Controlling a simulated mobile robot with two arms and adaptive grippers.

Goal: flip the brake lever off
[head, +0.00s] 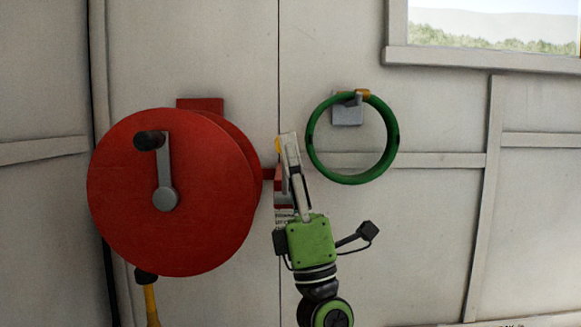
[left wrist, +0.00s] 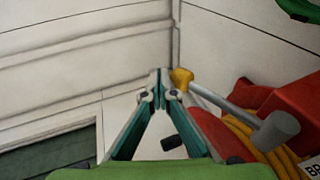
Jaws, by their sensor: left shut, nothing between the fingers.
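The brake lever shows in the left wrist view as a grey rod (left wrist: 215,102) with a yellow tip (left wrist: 182,78), rising from a grey pivot beside a red part. In the head view only a bit of its yellow tip (head: 278,146) shows, at the left edge of my gripper; the rest is mostly hidden behind it. My left gripper (head: 288,138) is shut and empty, pointing up in front of the lever. In the left wrist view its fingertips (left wrist: 160,84) are just left of the yellow tip; I cannot tell whether they touch. My right gripper is in neither view.
A large red reel (head: 225,180) with a grey crank (head: 165,175) stands left of the gripper. A green ring (head: 315,150) hangs on a wall hook to the right. A yellow hose (head: 151,300) hangs below the reel.

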